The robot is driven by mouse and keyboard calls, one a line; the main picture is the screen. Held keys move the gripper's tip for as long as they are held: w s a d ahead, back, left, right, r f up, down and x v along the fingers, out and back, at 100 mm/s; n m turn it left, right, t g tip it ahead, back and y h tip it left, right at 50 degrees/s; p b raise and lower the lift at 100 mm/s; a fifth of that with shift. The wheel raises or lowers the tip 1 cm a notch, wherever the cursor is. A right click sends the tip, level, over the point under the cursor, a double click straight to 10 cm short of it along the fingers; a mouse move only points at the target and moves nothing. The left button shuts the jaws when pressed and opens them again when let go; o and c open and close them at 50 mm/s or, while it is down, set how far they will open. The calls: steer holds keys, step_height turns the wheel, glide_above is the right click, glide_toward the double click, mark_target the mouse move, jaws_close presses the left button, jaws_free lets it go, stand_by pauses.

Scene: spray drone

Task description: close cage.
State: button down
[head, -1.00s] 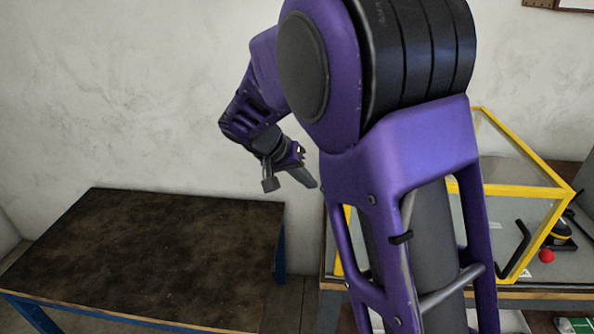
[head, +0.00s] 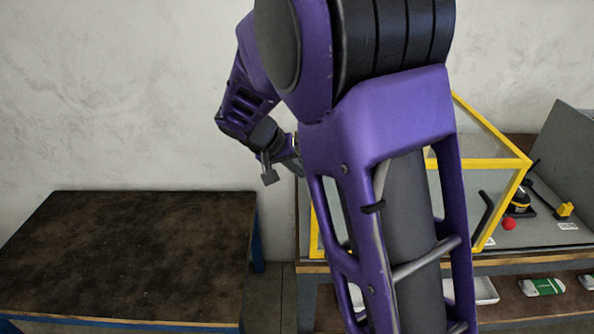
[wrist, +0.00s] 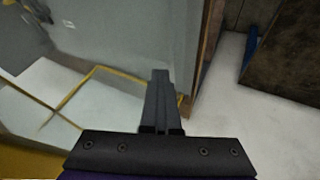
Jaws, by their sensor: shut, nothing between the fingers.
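The cage is a clear box with a yellow frame (head: 500,154) on the bench at the right in the head view. A dark bent handle (head: 483,220) shows at its front. My arm hides its left part, and I cannot tell how far the cage is open. In the wrist view, yellow frame edges (wrist: 68,98) and clear panels lie left of and below my gripper. My gripper (wrist: 160,72) is shut and empty, its fingers together. In the head view my gripper (head: 291,160) is left of the cage, its tips partly hidden behind my arm.
A dark table (head: 130,250) with blue legs stands at the left, its top clear. A red ball (head: 509,224) and a black-and-yellow device (head: 520,203) are on the bench. A lower shelf holds a green-and-white item (head: 542,287). A grey panel (head: 568,140) rises at the right.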

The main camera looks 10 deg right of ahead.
steer(key=s+d, duration=0.2)
steer(key=d, duration=1.1)
steer(key=s+d, duration=0.3)
steer(key=d, duration=0.9)
steer(key=s+d, duration=0.2)
steer(key=d, duration=1.1)
steer(key=shift+s+d+b, duration=0.3)
steer(key=shift+s+b, duration=0.1)
steer(key=shift+d+r, duration=0.1)
steer(key=shift+r, duration=0.05)
